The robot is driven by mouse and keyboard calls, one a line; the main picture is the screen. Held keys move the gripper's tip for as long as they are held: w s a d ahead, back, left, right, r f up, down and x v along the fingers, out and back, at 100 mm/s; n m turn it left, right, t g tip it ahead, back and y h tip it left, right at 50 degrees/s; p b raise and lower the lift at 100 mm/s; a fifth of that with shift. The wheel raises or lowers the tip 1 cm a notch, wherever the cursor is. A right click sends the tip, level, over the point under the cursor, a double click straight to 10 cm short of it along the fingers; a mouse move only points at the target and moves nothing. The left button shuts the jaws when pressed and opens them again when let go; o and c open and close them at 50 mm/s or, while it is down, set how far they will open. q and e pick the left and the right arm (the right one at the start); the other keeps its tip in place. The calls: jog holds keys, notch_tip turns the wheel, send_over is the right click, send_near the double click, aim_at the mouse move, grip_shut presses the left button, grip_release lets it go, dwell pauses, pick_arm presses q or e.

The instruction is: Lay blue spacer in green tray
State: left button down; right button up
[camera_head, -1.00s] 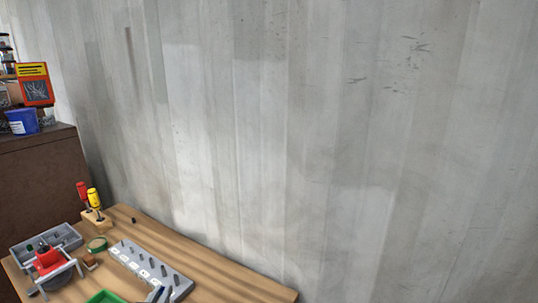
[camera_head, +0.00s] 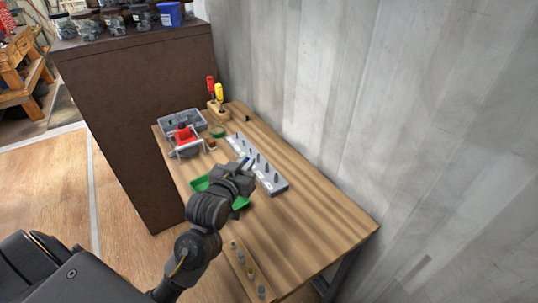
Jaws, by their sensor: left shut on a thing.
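My left gripper (camera_head: 244,166) reaches over the workbench from the lower left, its fingers at the near side of the grey peg board. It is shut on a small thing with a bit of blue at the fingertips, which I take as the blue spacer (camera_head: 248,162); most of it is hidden. The green tray (camera_head: 200,184) lies on the bench beneath my left wrist and forearm. Its left end and a right corner show; the middle is hidden by my arm. My right gripper is out of view.
The grey peg board (camera_head: 274,186) with several upright pegs lies along the wall side. A wooden strip (camera_head: 238,258) with knobs lies at the near edge. The right part is clear.

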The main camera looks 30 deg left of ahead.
pick_arm(q)
jog(key=w+a+n+y, duration=0.1)
jog(key=w+a+y, duration=0.1)
jog(key=a, duration=0.3)
jog(key=shift+a+n, duration=0.3)
jog(key=shift+a, duration=0.1)
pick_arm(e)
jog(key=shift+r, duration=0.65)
pick_arm(q)
jog(key=shift+f, duration=0.1)
